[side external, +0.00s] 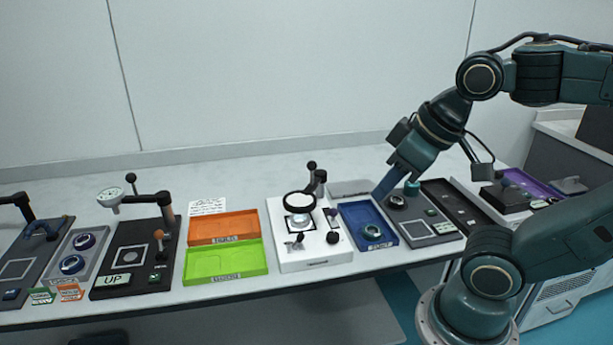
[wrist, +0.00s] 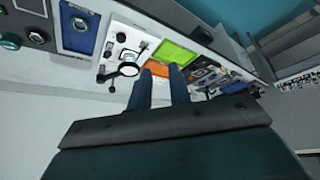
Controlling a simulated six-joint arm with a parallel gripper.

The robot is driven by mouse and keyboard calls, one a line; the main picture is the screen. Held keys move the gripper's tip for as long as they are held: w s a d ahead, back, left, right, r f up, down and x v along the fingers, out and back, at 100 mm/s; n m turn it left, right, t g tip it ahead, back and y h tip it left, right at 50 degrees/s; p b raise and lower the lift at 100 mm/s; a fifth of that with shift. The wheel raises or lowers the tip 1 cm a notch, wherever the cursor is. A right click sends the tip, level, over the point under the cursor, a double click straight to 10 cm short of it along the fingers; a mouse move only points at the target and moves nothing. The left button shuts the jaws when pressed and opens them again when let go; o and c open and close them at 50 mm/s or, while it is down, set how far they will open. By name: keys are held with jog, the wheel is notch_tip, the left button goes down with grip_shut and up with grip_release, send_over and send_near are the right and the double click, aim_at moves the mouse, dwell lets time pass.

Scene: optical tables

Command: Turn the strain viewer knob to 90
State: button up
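No label reading strain viewer is legible, so I cannot tell for sure which unit it is. A dark unit (side external: 433,229) right of the blue tray has a square panel, a dark round knob (side external: 396,202) and a teal knob (side external: 412,188). In the wrist view the teal knob (wrist: 10,42) and dark knob (wrist: 38,36) are at the upper left edge. The knob's angle reading is too small to read. My gripper (side external: 379,194) is above the back of the blue tray, left of these knobs in the side view. In the wrist view its fingers (wrist: 161,76) are apart, with nothing between them.
The blue tray (side external: 349,213) holds a round metallic part (side external: 372,231). Left of it stand a white magnifier unit (side external: 318,255), an orange tray (side external: 222,225) and a green tray (side external: 225,262). A dark tray (side external: 456,205) lies to the right.

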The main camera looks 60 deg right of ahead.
jog(key=o, duration=0.6)
jog(key=shift+w+d, duration=0.15)
jog(key=shift+w, duration=0.15)
jog(key=n+g, duration=0.5)
jog(key=g, duration=0.1)
send_over(333, 234)
notch_tip(333, 234, down, 13)
jog(key=shift+f, duration=6.8)
jog(key=c, duration=1)
